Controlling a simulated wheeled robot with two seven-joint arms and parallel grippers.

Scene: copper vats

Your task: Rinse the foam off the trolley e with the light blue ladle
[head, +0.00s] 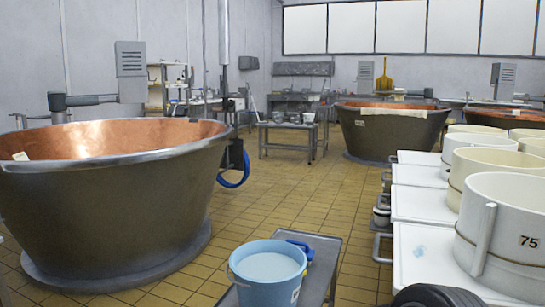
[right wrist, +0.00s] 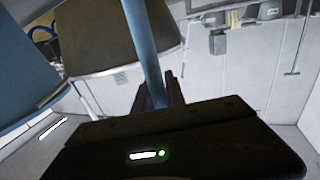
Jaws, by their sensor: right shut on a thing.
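In the right wrist view my right gripper (right wrist: 158,98) is shut on a light blue shaft (right wrist: 143,45), which looks like the ladle's handle. The ladle's bowl is out of sight. In the head view a light blue bucket (head: 255,292) with pale liquid (head: 268,267) stands on a low grey trolley (head: 322,250). White-topped trolleys (head: 408,290) stand at the right, and a pale blue patch (head: 419,251) shows on the nearest top. It may be foam. No label tells which trolley is e. My left gripper is not in view.
A big copper vat (head: 100,205) fills the left. Several white tubs (head: 515,215) crowd the trolleys at the right. A small blue object (head: 304,250) lies behind the bucket.

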